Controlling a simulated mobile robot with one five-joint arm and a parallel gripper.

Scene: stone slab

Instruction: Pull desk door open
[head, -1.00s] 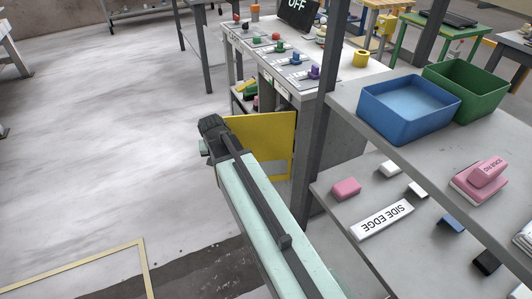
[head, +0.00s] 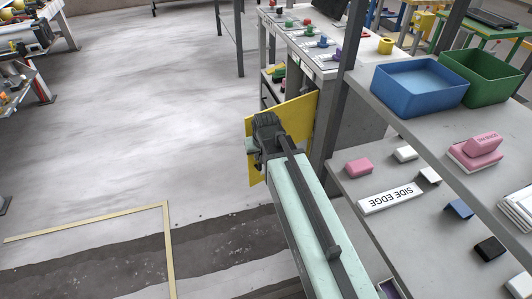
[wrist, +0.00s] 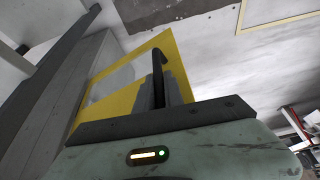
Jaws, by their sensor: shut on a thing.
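The yellow desk door (head: 299,117) stands swung out from the grey desk (head: 352,125) in the head view, its free edge toward the left. My gripper (head: 262,132) is at the outer part of the door and is shut on it. The gripper and my arm cover part of the door, and the exact grip point is hidden. In the wrist view the door (wrist: 151,48) shows as a yellow panel with a grey middle, with my dark gripper fingers (wrist: 165,82) against it.
A near shelf (head: 359,102) on the right holds a blue bin (head: 420,92), a green bin (head: 484,80) and several small blocks. A dark post (head: 338,100) stands close to my arm. Open floor (head: 150,120) lies to the left, with yellow tape lines on it.

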